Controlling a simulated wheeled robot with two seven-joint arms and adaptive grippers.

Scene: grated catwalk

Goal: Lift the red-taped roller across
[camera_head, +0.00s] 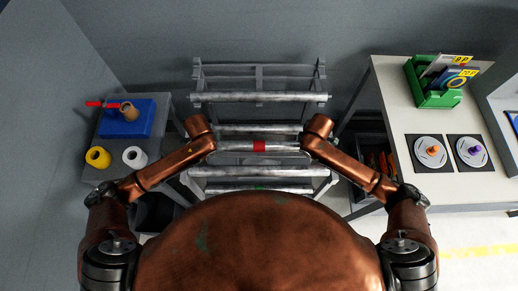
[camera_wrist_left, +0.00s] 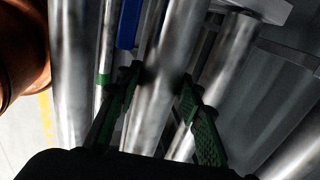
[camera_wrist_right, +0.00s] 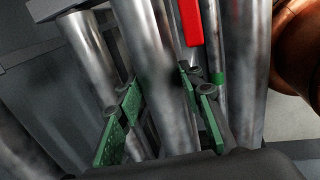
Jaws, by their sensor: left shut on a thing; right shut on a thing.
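The red-taped roller (camera_head: 235,146) is a grey metal bar with a red band at its middle, lying crosswise between my two grippers in the head view. My left gripper (camera_wrist_left: 155,105) has its green-padded fingers on either side of a thick metal roller (camera_wrist_left: 160,85) in the left wrist view. My right gripper (camera_wrist_right: 163,95) likewise has its fingers on either side of a thick roller (camera_wrist_right: 155,70). Both are shut on it, near opposite ends. My wrists hide the roller's ends in the head view. I cannot tell the roller's height above the rack.
A grey rack (camera_head: 195,75) holds other rollers, one behind (camera_head: 260,97) and others in front (camera_head: 250,172). A left table bears a blue block (camera_head: 126,118) and yellow and white rolls. A right table (camera_head: 395,90) bears a green bin (camera_head: 434,99) and two discs.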

